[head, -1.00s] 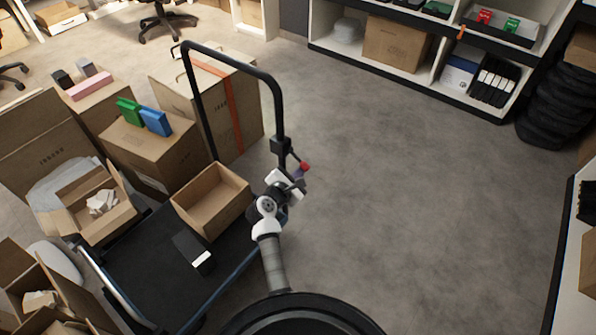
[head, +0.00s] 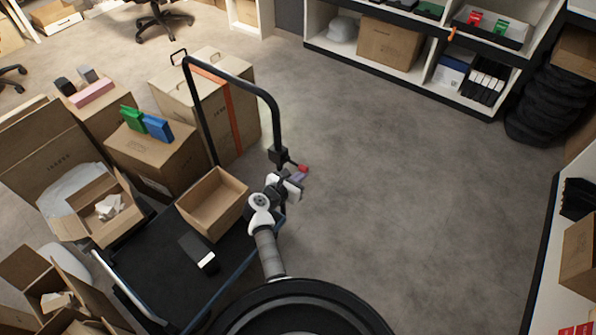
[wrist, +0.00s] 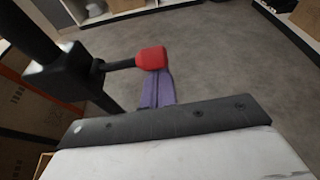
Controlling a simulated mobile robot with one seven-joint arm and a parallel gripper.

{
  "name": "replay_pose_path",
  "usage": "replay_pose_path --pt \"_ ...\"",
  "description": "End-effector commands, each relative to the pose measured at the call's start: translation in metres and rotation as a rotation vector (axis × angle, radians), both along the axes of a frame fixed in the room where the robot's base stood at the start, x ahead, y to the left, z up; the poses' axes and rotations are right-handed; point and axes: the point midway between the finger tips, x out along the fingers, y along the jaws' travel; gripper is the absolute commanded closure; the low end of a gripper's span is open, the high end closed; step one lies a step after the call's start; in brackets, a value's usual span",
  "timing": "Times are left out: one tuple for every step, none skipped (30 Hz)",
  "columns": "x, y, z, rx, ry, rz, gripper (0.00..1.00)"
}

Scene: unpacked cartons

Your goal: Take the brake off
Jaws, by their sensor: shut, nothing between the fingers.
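The brake is a black lever with a red knob (head: 303,168), sticking out to the right from a black block (head: 278,155) on the trolley's upright handle. In the wrist view the red knob (wrist: 150,57) is large and near. My gripper (head: 296,177) is shut and empty. Its purple fingers (wrist: 157,88) show in the wrist view just below the knob, overlapping it in the picture. I cannot tell whether they touch it. The trolley (head: 150,270) has a dark deck and a tall black handle frame (head: 235,82).
An open carton (head: 213,203) and a small dark box (head: 199,253) stand on the deck. Several cartons crowd the left, with a strapped carton (head: 205,105) behind the handle. Shelves (head: 400,85) line the back, black tyres (head: 548,108) the right. The floor (head: 410,200) on the right is clear.

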Motion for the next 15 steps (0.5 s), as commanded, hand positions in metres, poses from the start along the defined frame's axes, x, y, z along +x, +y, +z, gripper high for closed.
replay_pose_path --pt "0.000 0.001 0.010 -0.037 0.026 0.003 1.00" --pt "0.000 0.001 0.012 -0.060 0.041 0.003 1.00" --pt "0.000 0.001 0.014 -0.091 0.063 0.003 1.00" --pt "0.000 0.000 0.015 -0.112 0.079 0.003 1.00" --pt "0.000 0.000 0.017 -0.133 0.094 0.003 1.00" --pt "0.000 0.001 0.019 -0.160 0.114 0.003 1.00" --pt "0.000 0.000 0.020 -0.180 0.129 0.003 1.00" --pt "0.000 0.000 0.021 -0.201 0.144 0.003 1.00" --pt "0.000 0.000 0.023 -0.225 0.161 0.003 1.00" --pt "0.000 0.000 0.025 -0.242 0.174 0.003 1.00" --pt "0.000 0.000 0.026 -0.258 0.186 0.002 1.00" --pt "0.000 -0.001 0.023 -0.265 0.192 0.000 1.00" --pt "-0.001 -0.001 0.022 -0.263 0.190 0.001 1.00" --pt "-0.001 -0.001 0.022 -0.263 0.190 0.000 1.00" --pt "-0.001 -0.001 0.022 -0.262 0.189 0.000 1.00"
